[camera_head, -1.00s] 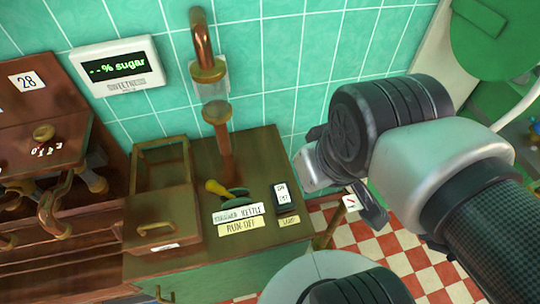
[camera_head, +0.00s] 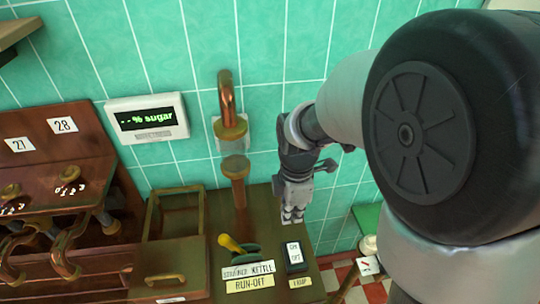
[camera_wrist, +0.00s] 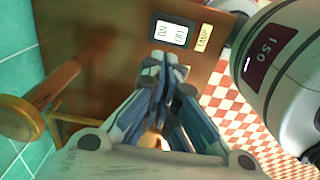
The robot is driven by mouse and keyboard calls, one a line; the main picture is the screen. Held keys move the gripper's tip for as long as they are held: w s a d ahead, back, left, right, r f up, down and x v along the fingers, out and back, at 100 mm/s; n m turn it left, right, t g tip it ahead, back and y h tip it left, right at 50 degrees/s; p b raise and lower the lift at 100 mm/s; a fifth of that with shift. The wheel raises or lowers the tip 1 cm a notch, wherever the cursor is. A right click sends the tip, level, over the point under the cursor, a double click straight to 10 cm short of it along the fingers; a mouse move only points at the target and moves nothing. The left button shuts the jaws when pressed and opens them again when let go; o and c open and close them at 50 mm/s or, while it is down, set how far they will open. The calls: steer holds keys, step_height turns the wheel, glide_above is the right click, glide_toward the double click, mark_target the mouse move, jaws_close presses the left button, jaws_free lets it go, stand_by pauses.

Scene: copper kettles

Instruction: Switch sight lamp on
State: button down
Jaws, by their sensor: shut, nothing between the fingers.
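The lamp switch (camera_head: 294,256) is a dark block with a white rocker marked ON and OFF, on the wooden bench top, with a LAMP label (camera_head: 299,282) in front of it. In the wrist view the switch (camera_wrist: 170,32) lies just beyond my fingertips. My gripper (camera_head: 291,218) points down over the bench, behind the switch in the head view, fingers together and empty. In the wrist view the closed fingers (camera_wrist: 162,62) show a gap to the switch. The sight glass (camera_head: 235,166) on the copper pipe stands to the left; whether it is lit I cannot tell.
A yellow-handled run-off lever (camera_head: 231,244) stands left of the switch, above the RUN-OFF label (camera_head: 250,284). A wooden box (camera_head: 174,218) and a display reading "--% sugar" (camera_head: 148,118) are further left. The tiled wall (camera_head: 300,60) is close behind.

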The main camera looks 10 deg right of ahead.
mark_target(288, 247)
stand_by(0.3)
step_height(288, 247, down, 14)
steer(key=b, duration=0.5)
steer(key=shift+b, duration=0.35)
steer(key=shift+w+f+g+p, duration=0.2)
steer(key=shift+f+g+p, duration=0.2)
steer(key=shift+p, duration=0.05)
steer(key=shift+s, duration=0.1)
steer(key=shift+s+r, duration=0.1)
steer(key=shift+s+r+p, duration=0.3)
steer(key=shift+s, duration=0.35)
